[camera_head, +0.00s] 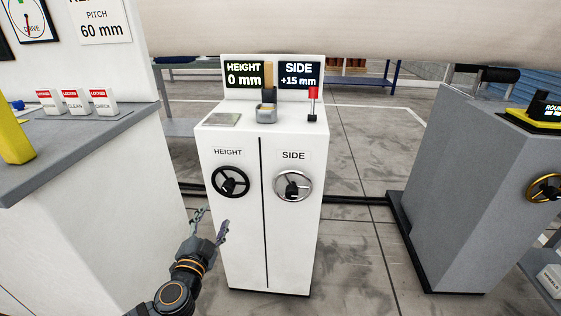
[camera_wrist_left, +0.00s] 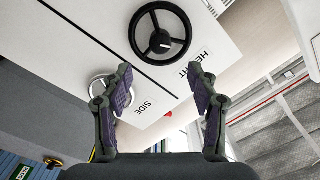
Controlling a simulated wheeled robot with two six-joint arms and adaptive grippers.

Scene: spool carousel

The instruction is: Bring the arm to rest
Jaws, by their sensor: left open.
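My left gripper (camera_head: 210,228) is open and empty in the head view, low in front of the left side of a white cabinet (camera_head: 245,240). Its two spread fingers also show in the wrist view (camera_wrist_left: 160,95), with nothing between them. The black HEIGHT handwheel (camera_head: 230,182) sits on the cabinet front above and right of the gripper, apart from it. It also shows at the top of the wrist view (camera_wrist_left: 160,43). The silver SIDE handwheel (camera_head: 292,186) is further right; in the wrist view a finger partly covers it. My right gripper is in neither view.
Displays on the cabinet read HEIGHT 0 mm (camera_head: 244,75) and SIDE +15 mm (camera_head: 299,75). A red-topped lever (camera_head: 312,100) stands on its top. A grey-topped counter (camera_head: 85,150) is at left. A grey cabinet with a yellow handwheel (camera_head: 545,188) is at right. Floor between the cabinets is clear.

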